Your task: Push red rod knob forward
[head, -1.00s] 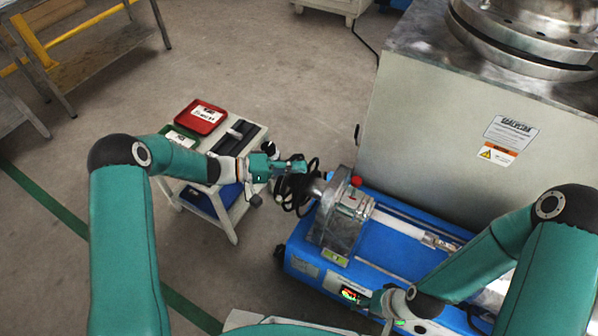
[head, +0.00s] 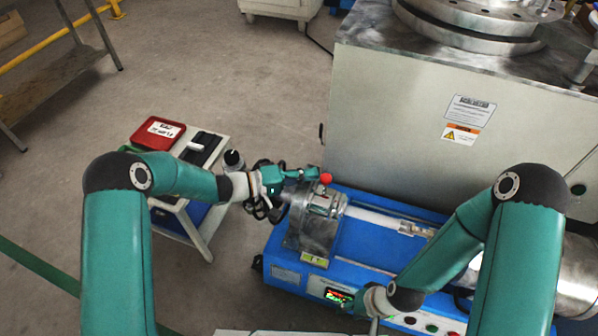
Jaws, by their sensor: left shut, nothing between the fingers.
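The red rod knob (head: 325,178) is a small red ball on top of the metal block (head: 314,228) at the left end of the blue machine (head: 287,262). My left gripper (head: 315,172) is shut and empty. Its fingertips point right and are right beside the knob's left side in the head view; I cannot tell whether they touch it. The rod under the knob is mostly hidden. My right gripper (head: 374,322) is low at the machine's front edge near the small lit display (head: 338,296); its fingers are too hidden to read.
A large grey cabinet (head: 420,125) stands behind the blue machine. A small white cart (head: 207,232) with a red tray (head: 158,134) is at left, beneath my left forearm. Dark coiled cables (head: 258,206) hang between cart and machine. Open floor lies farther back.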

